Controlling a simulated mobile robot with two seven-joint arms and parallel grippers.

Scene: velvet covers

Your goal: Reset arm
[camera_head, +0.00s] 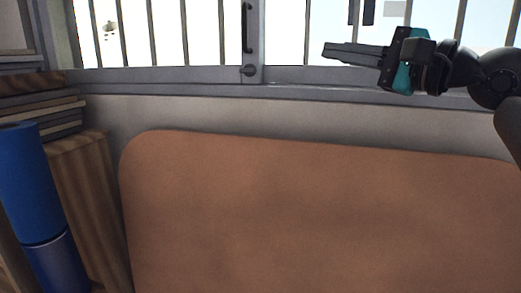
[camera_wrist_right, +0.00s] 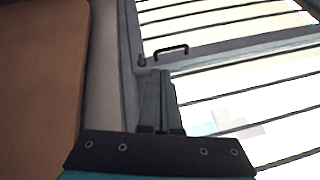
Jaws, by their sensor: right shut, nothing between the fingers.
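My right gripper (camera_head: 341,52) is at the upper right in the head view, its arm coming in from the right edge. It is raised in front of the barred window, with its fingers pointing left. Its fingers are together and hold nothing. In the right wrist view the shut fingers (camera_wrist_right: 160,102) point up the picture toward the window frame. My left gripper is not in either view.
A brown rounded panel (camera_head: 320,215) fills the lower middle. Behind it is a window (camera_head: 200,30) with bars, a dark handle (camera_head: 247,28) and a sill (camera_head: 180,89). A blue cylinder (camera_head: 30,185), a wooden block (camera_head: 85,180) and stacked flat items (camera_head: 55,118) stand at left.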

